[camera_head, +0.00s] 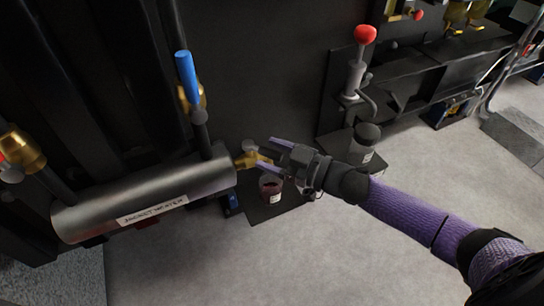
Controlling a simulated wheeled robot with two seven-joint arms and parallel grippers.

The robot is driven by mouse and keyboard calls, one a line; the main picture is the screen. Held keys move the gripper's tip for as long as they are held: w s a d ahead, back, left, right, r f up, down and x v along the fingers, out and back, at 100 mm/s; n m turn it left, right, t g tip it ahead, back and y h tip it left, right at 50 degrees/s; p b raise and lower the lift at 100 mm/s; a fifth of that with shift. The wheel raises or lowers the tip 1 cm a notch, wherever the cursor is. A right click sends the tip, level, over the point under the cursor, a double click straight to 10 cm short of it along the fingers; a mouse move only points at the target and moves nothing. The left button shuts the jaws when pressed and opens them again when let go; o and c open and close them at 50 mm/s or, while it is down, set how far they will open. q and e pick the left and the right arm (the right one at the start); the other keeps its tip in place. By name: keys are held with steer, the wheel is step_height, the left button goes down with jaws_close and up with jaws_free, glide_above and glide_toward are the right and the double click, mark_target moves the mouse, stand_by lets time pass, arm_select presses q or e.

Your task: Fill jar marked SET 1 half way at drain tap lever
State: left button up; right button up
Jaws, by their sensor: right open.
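A brass drain tap (243,161) sticks out of the right end of the grey cylinder labelled JACKET WATER (150,195). A small grey knob-like part (249,146) sits on top of it; I cannot tell if this is its lever. My right gripper (267,153) is open, its purple fingers spread close to the tap's right side. Contact is unclear. A small clear jar (270,187) stands below the tap and gripper, with dark reddish contents and a white label too small to read. Its fill level is unclear. My left gripper is out of view.
The jar stands on a dark plate (262,212). A black-lidded jar (365,145) stands further right, near a red-knobbed hand pump or lever (364,36). A blue-handled valve (187,72) rises above the cylinder. The grey floor (300,265) in front is clear.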

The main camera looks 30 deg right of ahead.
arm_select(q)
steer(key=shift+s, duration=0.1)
arm_select(e)
steer(key=shift+w, duration=0.1)
steer(key=shift+c, duration=0.3)
steer(key=c, duration=0.7)
jaws_close()
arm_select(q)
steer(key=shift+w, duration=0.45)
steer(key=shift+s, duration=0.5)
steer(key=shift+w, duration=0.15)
